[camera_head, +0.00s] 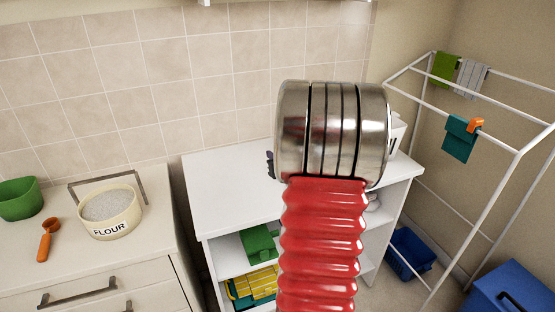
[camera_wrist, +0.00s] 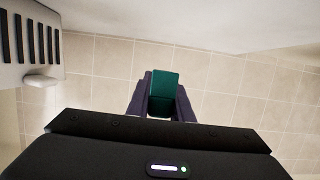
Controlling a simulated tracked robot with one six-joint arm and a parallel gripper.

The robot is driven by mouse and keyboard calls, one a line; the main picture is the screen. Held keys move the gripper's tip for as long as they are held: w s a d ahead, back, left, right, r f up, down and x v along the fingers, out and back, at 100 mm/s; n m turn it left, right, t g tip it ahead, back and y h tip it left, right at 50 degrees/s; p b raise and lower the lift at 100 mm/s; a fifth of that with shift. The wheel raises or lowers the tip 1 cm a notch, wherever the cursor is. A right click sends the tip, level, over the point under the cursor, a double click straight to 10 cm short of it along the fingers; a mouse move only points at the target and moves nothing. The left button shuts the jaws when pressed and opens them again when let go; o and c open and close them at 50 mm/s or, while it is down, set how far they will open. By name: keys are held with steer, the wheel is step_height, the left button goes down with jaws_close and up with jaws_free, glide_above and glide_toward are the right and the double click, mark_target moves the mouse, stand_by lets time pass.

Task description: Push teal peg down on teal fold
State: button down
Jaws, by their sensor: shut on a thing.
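In the wrist view, my gripper (camera_wrist: 164,100) is shut on a teal block-like thing, which looks like the teal peg (camera_wrist: 165,84). It is held between the two dark fingers, with tiled wall behind it. In the head view my own arm hides most of the gripper; only a small dark bit shows left of the arm. A folded teal cloth (camera_head: 459,142) hangs over a rail of the white drying rack (camera_head: 436,110) at the right. An orange peg (camera_head: 475,126) is clipped on its top right corner. The held peg appears well away from the cloth.
A white shelf unit (camera_head: 226,172) stands in the middle, holding green and yellow things. A green cloth (camera_head: 444,68) and a grey cloth (camera_head: 470,76) hang on the rack's far rail. A flour bowl (camera_head: 110,220) stands on the left counter. A blue box (camera_head: 508,290) is at lower right.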

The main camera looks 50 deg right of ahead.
steer(key=shift+a, duration=0.1)
stand_by(0.4)
steer(key=w+a+f+n+t+y, duration=0.1)
steer(key=w+a, duration=0.4)
steer(key=a, duration=0.3)
steer(key=w+a+n+y, duration=0.1)
steer(key=w+a+y, duration=0.1)
steer(key=w+a, duration=0.45)
steer(key=w+a+f+n+t+y, duration=0.1)
steer(key=w+a, duration=0.3)
steer(key=a, duration=0.6)
steer(key=a+f+n+y, duration=0.1)
steer(key=a, duration=0.7)
steer(key=w+a+n+y, duration=0.1)
steer(key=a, duration=0.8)
steer(key=a+f+n+y, duration=0.1)
steer(key=a, duration=0.7)
steer(key=shift+w+a+f+y, duration=0.15)
steer(key=shift+a+f+y, duration=0.15)
